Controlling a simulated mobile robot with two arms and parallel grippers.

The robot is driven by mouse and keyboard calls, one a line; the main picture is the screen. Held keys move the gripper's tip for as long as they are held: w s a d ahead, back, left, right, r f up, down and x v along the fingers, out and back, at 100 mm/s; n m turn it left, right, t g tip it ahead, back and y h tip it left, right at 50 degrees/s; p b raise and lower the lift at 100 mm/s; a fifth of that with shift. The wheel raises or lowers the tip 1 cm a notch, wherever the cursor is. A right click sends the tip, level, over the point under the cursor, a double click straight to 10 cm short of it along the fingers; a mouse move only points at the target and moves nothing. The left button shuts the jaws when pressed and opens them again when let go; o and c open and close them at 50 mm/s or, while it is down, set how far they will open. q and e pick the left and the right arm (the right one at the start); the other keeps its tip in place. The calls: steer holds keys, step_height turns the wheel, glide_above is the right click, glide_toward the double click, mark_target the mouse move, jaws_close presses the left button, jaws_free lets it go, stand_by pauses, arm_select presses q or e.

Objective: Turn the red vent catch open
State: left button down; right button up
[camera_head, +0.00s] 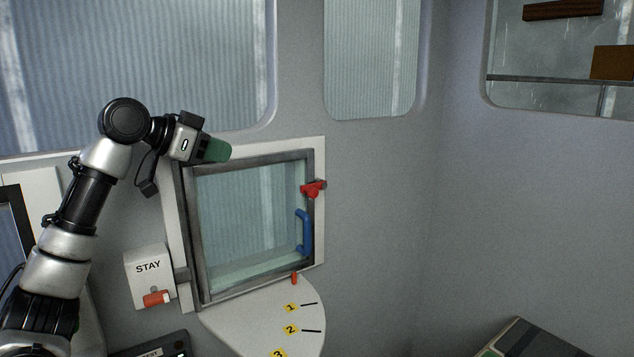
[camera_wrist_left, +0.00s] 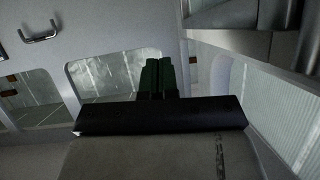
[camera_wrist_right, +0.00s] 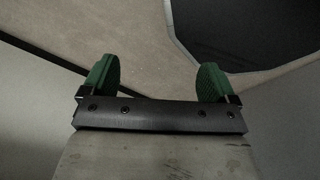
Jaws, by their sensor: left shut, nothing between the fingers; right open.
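The red vent catch (camera_head: 313,188) sits on the right side of the vent window's frame (camera_head: 309,167), in its upper part. A blue handle (camera_head: 304,232) is on the same side below it. The window pane (camera_head: 245,215) lies flat in its frame or nearly so; I cannot tell exactly. My left gripper (camera_head: 216,149) is at the window's upper left corner, apart from the catch and to its left. Its green fingers are together and empty, as the left wrist view (camera_wrist_left: 159,78) shows. My right gripper (camera_wrist_right: 157,80) is open and empty, seen only in its own wrist view.
A white box marked STAY (camera_head: 149,268) with a red-orange part is at the window's lower left. Below the window is a pale quadrant plate (camera_head: 262,323) with yellow number tags. The wall right of the catch is bare.

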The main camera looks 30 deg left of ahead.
arm_select(q)
steer(key=f+p+x, duration=0.1)
steer(key=p+x, duration=0.7)
steer(key=x, duration=1.3)
steer(key=shift+a+f+p, duration=0.15)
steer(key=shift+f+p, duration=0.25)
arm_select(e)
step_height(320, 180, up, 9)
steer(key=s, duration=0.1)
steer(key=shift+s+f, duration=0.15)
arm_select(q)
steer(key=shift+w, duration=0.15)
arm_select(e)
steer(key=shift+f, duration=0.15)
